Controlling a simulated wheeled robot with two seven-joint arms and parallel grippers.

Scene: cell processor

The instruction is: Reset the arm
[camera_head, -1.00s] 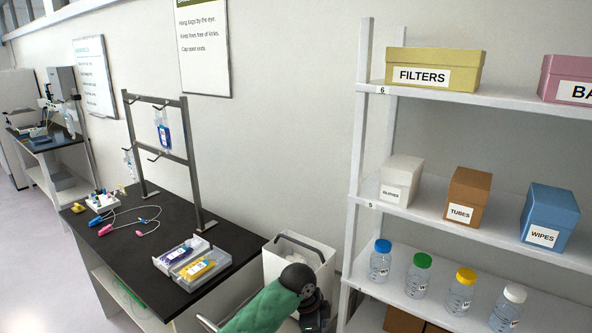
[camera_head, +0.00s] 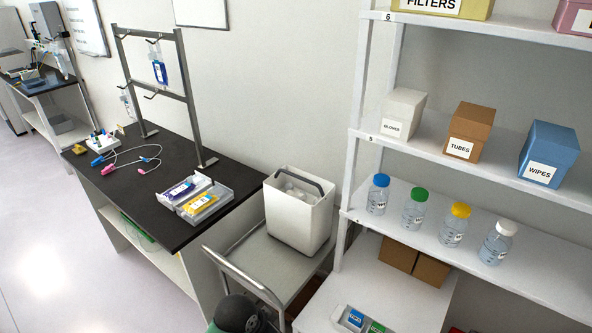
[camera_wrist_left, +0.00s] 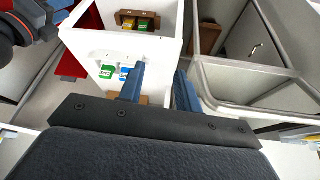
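My left gripper (camera_wrist_left: 158,88) shows in the left wrist view with its two blue fingers apart and nothing between them. It points toward a white shelf unit (camera_wrist_left: 88,48) that holds small green, blue and yellow boxes. I cannot tell how far off the shelf is. No gripper shows in the head view, and my right gripper is in neither view.
A metal cart (camera_head: 262,262) carries a white bin (camera_head: 300,211). The black bench (camera_head: 120,193) at left has a hanging rack and a tray of bags. White shelves (camera_head: 470,230) with bottles and boxes stand at right. Floor (camera_head: 50,270) at left is clear.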

